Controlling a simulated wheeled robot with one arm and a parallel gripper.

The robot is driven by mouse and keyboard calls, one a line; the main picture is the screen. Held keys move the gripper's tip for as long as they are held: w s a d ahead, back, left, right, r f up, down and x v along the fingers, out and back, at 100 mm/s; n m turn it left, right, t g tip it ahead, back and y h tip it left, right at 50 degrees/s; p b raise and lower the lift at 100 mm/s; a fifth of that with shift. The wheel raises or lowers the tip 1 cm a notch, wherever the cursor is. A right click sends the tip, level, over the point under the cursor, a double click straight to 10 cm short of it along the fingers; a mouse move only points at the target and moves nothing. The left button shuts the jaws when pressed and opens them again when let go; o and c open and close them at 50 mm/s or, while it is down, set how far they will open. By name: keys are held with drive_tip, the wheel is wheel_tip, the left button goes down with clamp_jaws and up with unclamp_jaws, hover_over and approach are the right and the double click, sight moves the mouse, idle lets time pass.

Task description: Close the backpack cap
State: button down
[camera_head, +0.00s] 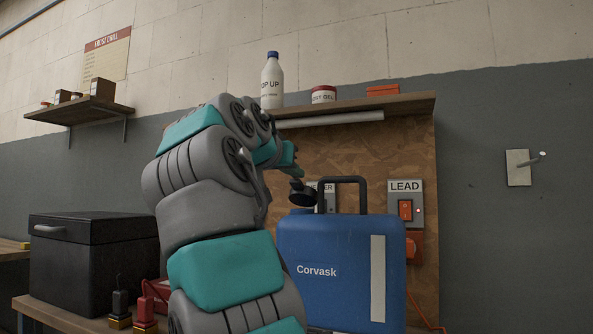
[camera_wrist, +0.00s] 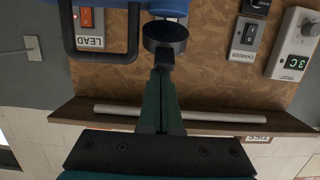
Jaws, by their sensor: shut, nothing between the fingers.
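The blue backpack (camera_head: 335,270), marked Corvask, stands upright with a black handle (camera_head: 342,181) on top. Its round black cap (camera_head: 302,195) shows above the top left corner, tilted. In the wrist view, the cap (camera_wrist: 165,38) is beside the blue top (camera_wrist: 166,7), and the handle (camera_wrist: 101,52) is to its left. My gripper (camera_wrist: 163,66) is shut and empty, its fingertips right at the cap's edge; I cannot tell whether they touch. The opening under the cap is not clearly seen.
Behind the backpack is a wooden board (camera_head: 424,170) with a LEAD switch (camera_head: 405,210). A shelf (camera_head: 400,103) with a bottle (camera_head: 272,80) and a jar (camera_head: 323,95) hangs above. A black box (camera_head: 92,265) stands at the left.

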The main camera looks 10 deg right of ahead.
sight(300, 189)
drive_tip(key=shift+s+a+f+t+b, duration=0.15)
drive_tip(key=shift+s+f+t+b, duration=0.2)
drive_tip(key=shift+b, duration=1.2)
drive_tip(key=f+b, duration=0.1)
drive_tip(key=b, duration=0.2)
drive_tip(key=f+t+h+b, duration=0.1)
drive_tip(key=b, duration=0.2)
drive_tip(key=f+h+b, duration=0.1)
drive_tip(key=b, duration=0.1)
drive_tip(key=shift+s+a+f+t+b, duration=0.15)
drive_tip(key=shift+s+a+t+b, duration=0.15)
drive_tip(key=shift+s+t+b, duration=0.1)
drive_tip(key=b, duration=0.2)
drive_tip(key=f+t+h+b, duration=0.1)
drive_tip(key=b, duration=0.1)
drive_tip(key=t+b, duration=0.1)
drive_tip(key=b, duration=0.1)
drive_tip(key=shift+s+a+f+h+b, duration=0.3)
drive_tip(key=shift+f+b, duration=0.05)
drive_tip(key=shift+r+t, duration=0.2)
drive_tip(key=shift+t, duration=0.05)
